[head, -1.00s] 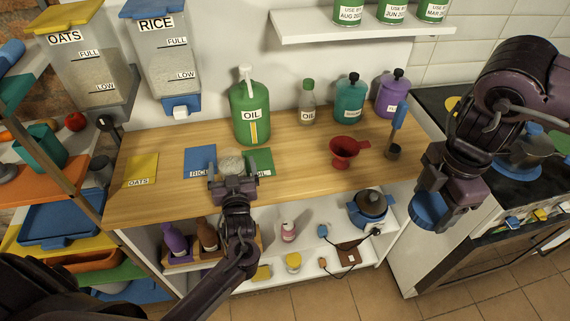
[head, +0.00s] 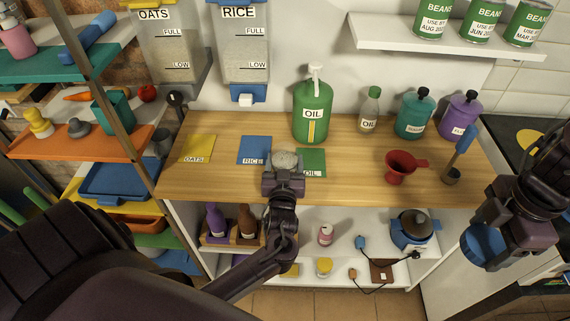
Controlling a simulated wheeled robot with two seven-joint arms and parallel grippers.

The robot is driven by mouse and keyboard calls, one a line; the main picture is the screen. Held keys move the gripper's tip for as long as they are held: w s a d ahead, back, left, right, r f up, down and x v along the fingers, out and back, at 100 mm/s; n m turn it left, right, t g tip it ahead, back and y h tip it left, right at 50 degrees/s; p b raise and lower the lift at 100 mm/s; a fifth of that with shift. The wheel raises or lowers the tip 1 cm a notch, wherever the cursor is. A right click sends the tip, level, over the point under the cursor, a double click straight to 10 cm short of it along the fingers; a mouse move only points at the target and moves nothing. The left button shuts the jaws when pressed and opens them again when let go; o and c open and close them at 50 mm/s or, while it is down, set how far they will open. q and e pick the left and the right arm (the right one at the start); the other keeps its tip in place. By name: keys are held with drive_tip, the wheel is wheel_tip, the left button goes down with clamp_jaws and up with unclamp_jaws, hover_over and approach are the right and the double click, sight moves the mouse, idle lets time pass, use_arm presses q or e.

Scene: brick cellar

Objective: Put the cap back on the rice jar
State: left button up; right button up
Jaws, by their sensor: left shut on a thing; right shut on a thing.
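The open rice jar (head: 287,160) shows as a round top with pale grain at its mouth, on the wooden counter between the blue RICE mat and the green OIL mat. My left gripper (head: 284,180) is shut on it from the front and hides its lower body. I cannot tell whether it touches the counter. A blue round cap (head: 480,246) is in my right gripper (head: 496,240), far to the right of the jar, beyond the counter's right end. The jar's mouth is uncovered.
Mats marked OATS (head: 198,149), RICE (head: 256,146) and OIL (head: 312,158) lie on the counter (head: 350,185). A green oil jug (head: 312,112) stands behind the jar. A red funnel (head: 402,167) and a blue-handled scoop (head: 458,155) stand to the right.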

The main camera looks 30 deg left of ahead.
use_arm(q)
drive_tip(key=shift+r, duration=0.2)
wheel_tip(320, 180, up, 20)
drive_tip(key=b, duration=0.2)
drive_tip(key=shift+f, duration=0.15)
use_arm(e)
drive_tip(key=shift+f, duration=1)
idle(0.4)
use_arm(q)
drive_tip(key=o, duration=0.5)
drive_tip(key=c, duration=0.8)
drive_tip(key=shift+o, duration=0.2)
